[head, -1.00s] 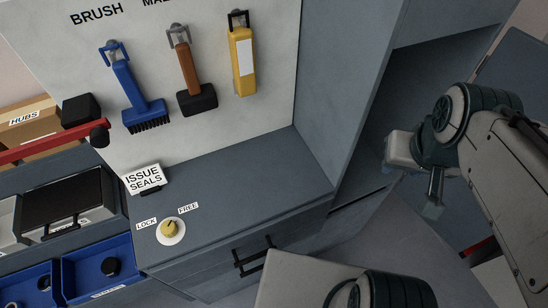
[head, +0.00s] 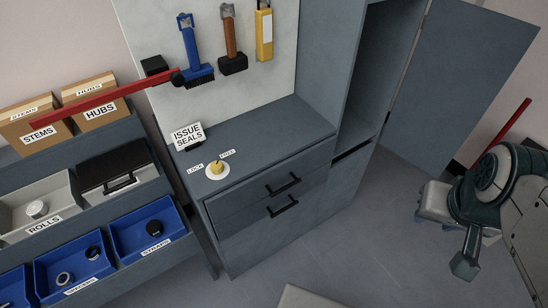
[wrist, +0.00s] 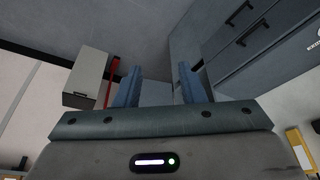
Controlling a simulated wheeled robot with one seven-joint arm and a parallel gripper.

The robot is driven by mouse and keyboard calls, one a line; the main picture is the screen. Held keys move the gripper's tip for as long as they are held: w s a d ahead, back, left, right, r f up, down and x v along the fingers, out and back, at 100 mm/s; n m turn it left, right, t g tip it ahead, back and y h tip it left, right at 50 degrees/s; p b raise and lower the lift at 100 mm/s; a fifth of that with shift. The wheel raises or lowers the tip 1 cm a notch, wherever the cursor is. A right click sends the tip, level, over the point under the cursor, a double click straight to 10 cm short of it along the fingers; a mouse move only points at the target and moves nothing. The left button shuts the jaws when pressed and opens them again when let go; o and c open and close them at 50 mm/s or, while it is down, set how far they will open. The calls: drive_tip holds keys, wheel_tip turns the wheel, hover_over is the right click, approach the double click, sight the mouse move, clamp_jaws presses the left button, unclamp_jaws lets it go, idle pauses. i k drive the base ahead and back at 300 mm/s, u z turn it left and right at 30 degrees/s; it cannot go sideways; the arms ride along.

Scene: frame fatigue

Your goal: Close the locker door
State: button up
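The locker (head: 378,70) is a tall grey cabinet right of centre in the head view, with its dark inside showing. Its flat grey door (head: 455,85) stands swung wide open to the right. My gripper (wrist: 159,68) shows two blue-grey fingers spread apart in the wrist view, with nothing held between them. A blue-grey panel (wrist: 155,94) appears beyond the fingers; I cannot tell whether it is the door. In the head view my arm is at the lower right, in front of the door and apart from it in the picture.
A drawer cabinet (head: 265,131) with black handles adjoins the locker's left. Shelves with blue bins (head: 150,229) stand at the left. A red bar (head: 508,125) leans beyond the door; another red bar (head: 105,102) crosses the left shelves. Floor (head: 350,235) before the locker is clear.

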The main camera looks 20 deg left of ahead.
sight(465, 53)
drive_tip(key=u, duration=0.35)
drive_tip(key=k, duration=1.75)
drive_tip(key=z, duration=1.15)
drive_tip(key=i, duration=0.9)
drive_tip(key=z, duration=0.5)
drive_tip(key=i, duration=1.5)
drive_tip(key=u, duration=0.85)
drive_tip(key=i, duration=0.85)
drive_tip(key=u, duration=1.55)
drive_tip(key=i, duration=0.85)
drive_tip(key=u, duration=0.05)
